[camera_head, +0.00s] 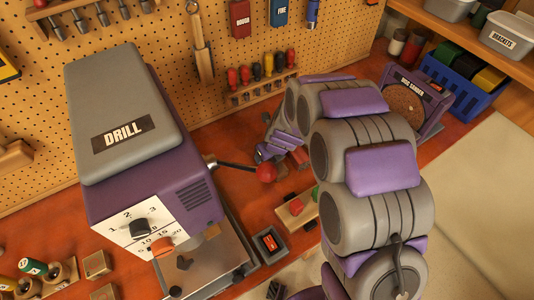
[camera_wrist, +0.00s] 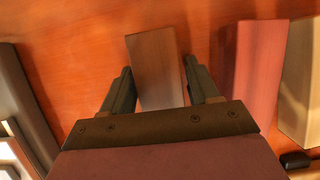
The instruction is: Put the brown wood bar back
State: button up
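The brown wood bar (camera_wrist: 156,62) lies on the orange-brown bench top in the wrist view. Its near end is hidden behind my gripper's body. My gripper (camera_wrist: 158,68) has its two dark fingers apart, one on each side of the bar. The fingers look close to the bar's sides, with narrow gaps and no clear grip. In the head view my arm bends down to the bench beside the drill, and its links mostly hide the gripper; I cannot pick out the brown bar there.
A red bar (camera_wrist: 258,70) lies just right of the brown bar, with a pale wood block (camera_wrist: 302,85) beyond it. A disc sander (camera_head: 412,100) and blue bin (camera_head: 462,88) stand behind right.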

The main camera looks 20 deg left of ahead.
jog(key=shift+o, duration=1.4)
jog(key=p+v, duration=0.2)
jog(key=v, duration=0.9)
jog(key=shift+r, duration=0.15)
jog(key=shift+s+d+r, duration=0.2)
jog(key=shift+r, duration=0.15)
jog(key=s+d+r+n+g+h, duration=0.1)
jog(key=s+d+r+n, duration=0.45)
jog(key=d+n, duration=0.2)
jog(key=s+d+r+n+g, duration=0.1)
jog(key=s+d+r+n, duration=0.3)
jog(key=s+d+n, duration=0.3)
jog(key=s+d+r+n+g+h, duration=0.1)
jog(key=s+d+n, duration=0.4)
jog(key=s, duration=0.4)
jog(key=s+d+r+n+g+h, duration=0.1)
jog(key=s+d+r+n, duration=0.1)
jog(key=s+d+n, duration=0.4)
jog(key=s+d, duration=0.2)
jog(key=s, duration=0.1)
jog(key=shift+g, duration=0.3)
